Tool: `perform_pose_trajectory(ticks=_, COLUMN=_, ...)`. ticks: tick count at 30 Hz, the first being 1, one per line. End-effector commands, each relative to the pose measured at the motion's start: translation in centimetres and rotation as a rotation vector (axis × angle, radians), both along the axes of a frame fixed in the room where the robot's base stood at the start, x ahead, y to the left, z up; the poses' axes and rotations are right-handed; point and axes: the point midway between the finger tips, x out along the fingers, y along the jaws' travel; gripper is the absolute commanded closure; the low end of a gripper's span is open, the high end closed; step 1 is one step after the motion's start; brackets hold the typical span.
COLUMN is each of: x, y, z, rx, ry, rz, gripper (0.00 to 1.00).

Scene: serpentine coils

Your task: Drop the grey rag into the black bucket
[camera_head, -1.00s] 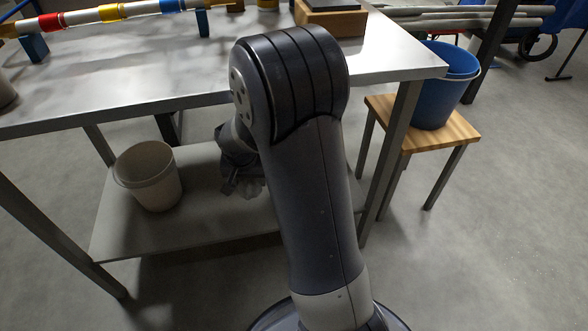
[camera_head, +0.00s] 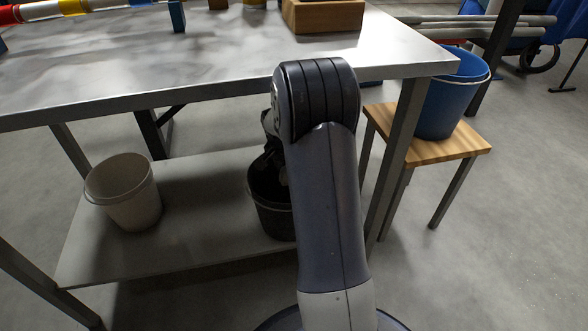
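The black bucket (camera_head: 270,218) stands on the lower shelf of the table, partly hidden behind my arm. My gripper (camera_head: 274,174) is a dark shape at the bucket's mouth, mostly hidden by my own arm. Its fingers are not clear, so I cannot tell whether they are open or shut. I cannot make out the grey rag in the current view; it may be hidden by my arm or the bucket's wall.
A pale bucket (camera_head: 124,192) stands on the lower shelf (camera_head: 190,225) to the left. A blue bucket (camera_head: 448,98) sits on a wooden stool (camera_head: 428,150) at right. The metal tabletop (camera_head: 200,65) overhangs the shelf and carries a wooden box (camera_head: 322,15) and a striped pipe.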

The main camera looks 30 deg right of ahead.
Motion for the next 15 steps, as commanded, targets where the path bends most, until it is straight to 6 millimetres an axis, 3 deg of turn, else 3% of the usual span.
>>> perform_pose_trajectory(ticks=15, x=-0.1, y=-0.5, z=-6.4, rx=0.0, ry=0.001, rz=-0.04, gripper=0.68)
